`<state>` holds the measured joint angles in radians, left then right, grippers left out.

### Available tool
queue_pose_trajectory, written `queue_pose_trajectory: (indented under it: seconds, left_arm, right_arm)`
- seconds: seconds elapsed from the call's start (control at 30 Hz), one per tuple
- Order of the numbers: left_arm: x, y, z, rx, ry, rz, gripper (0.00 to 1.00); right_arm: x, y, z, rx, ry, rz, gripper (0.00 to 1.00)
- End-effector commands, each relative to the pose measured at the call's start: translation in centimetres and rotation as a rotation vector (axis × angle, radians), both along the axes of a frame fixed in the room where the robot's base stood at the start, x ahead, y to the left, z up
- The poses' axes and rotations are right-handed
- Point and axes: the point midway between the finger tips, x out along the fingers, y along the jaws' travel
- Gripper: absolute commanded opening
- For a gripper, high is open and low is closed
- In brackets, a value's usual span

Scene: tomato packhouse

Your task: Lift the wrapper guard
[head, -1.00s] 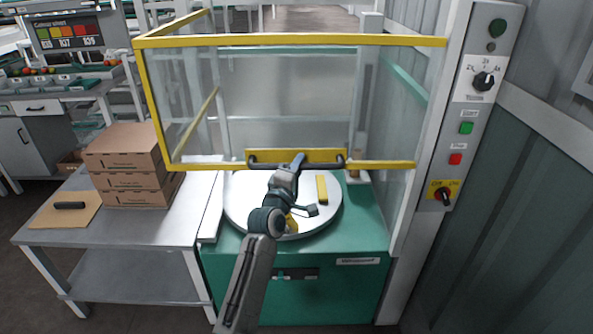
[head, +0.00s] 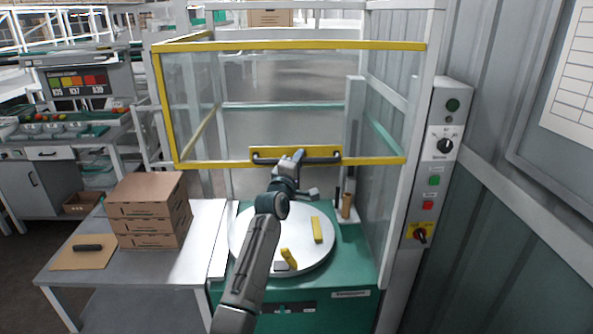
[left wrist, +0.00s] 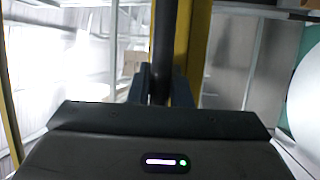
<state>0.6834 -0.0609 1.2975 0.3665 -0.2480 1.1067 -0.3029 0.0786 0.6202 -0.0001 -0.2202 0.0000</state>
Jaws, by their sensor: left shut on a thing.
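The wrapper guard (head: 290,46) is a clear-panelled box frame with yellow edges. It stands raised above the round turntable (head: 313,262) of the green wrapper. A dark handle bar runs along the yellow plate (head: 262,152) at its lower front edge. My left gripper (head: 298,156) is shut on this handle near its middle. In the left wrist view the dark handle bar (left wrist: 165,45) runs between the fingers, beside a yellow edge. My right gripper is in neither view.
A control post (head: 433,160) with a knob and buttons stands at the right, against a grey wall. A steel table (head: 85,262) at the left holds stacked cardboard boxes (head: 150,212). Yellow blocks (head: 317,229) lie on the turntable. A brown roll (head: 347,205) stands behind it.

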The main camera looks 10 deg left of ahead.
Motion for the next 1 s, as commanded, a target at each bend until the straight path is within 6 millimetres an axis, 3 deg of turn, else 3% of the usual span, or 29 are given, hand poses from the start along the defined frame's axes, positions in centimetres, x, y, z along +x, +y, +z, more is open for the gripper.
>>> queue_pose_trajectory:
  seconds: [0.1,0.47,0.5,0.6,1.0]
  left_arm:
    - [0.31,0.03,0.87,-0.001,-0.003,0.001,0.00]
    - [0.40,0.02,0.86,0.001,-0.002,0.001,0.00]
    - [0.40,0.02,0.85,0.001,-0.002,0.001,0.20]
    - [0.39,0.02,0.81,0.000,-0.001,0.001,0.40]
    - [-0.17,0.06,0.43,0.000,0.002,0.000,0.40]
  right_arm:
    - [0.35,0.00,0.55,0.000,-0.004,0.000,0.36]
    - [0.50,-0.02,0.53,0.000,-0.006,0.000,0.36]
    - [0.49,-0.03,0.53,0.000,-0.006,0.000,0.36]
    - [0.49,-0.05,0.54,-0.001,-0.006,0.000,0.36]
    - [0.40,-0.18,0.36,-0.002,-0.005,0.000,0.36]
